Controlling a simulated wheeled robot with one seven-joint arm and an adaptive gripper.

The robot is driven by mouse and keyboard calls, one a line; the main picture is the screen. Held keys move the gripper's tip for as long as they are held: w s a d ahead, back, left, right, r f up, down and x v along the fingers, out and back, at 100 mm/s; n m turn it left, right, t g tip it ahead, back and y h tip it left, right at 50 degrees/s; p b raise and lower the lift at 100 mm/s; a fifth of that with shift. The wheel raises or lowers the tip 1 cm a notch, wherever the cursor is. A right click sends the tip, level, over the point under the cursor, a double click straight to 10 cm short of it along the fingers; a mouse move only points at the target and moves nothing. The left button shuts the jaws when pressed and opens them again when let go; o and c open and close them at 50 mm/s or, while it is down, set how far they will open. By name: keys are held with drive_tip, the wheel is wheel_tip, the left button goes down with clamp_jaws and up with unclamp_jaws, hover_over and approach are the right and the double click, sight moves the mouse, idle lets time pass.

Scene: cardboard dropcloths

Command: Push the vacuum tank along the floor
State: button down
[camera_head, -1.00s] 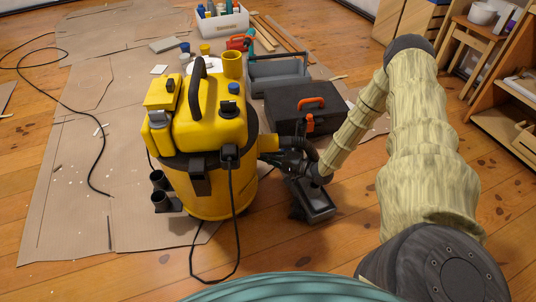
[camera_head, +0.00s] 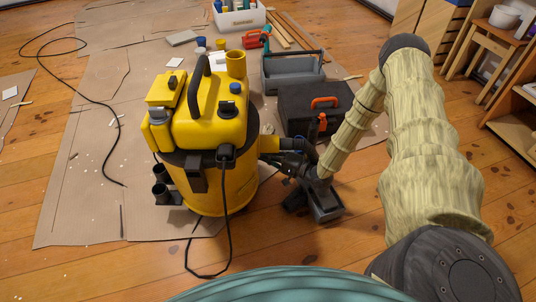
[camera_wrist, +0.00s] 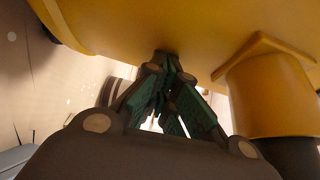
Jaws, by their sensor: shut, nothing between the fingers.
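The yellow vacuum tank (camera_head: 232,185) stands upright on the floor left of my arm in the head view, with a black handle on top and a black cord down its front. My gripper (camera_head: 272,157) is at the tank's right side, just beside its yellow hose port (camera_head: 293,144). In the wrist view my gripper (camera_wrist: 163,62) is shut and empty, its fingertips against or very close to the yellow tank wall (camera_wrist: 140,30). The hose port (camera_wrist: 266,95) is to the right of the fingers there. The exact contact is hard to see.
Cardboard sheets (camera_head: 100,200) cover the floor behind and left of the tank. A black toolbox (camera_head: 318,108), a grey tote (camera_head: 292,72) and a white crate of bottles (camera_head: 238,18) stand behind. A black cable (camera_head: 78,118) lies at left. Bare wood floor (camera_head: 110,270) is in front.

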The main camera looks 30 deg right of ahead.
drive_tip(key=shift+d, duration=0.15)
drive_tip(key=w+d+p+v, duration=0.1)
drive_tip(key=p+v, duration=0.3)
drive_tip(key=v, duration=0.8)
drive_tip(key=shift+d+p, duration=0.35)
drive_tip(key=shift+d, duration=0.4)
drive_tip(key=shift+s+f, duration=0.1)
drive_tip(key=shift+s, duration=0.05)
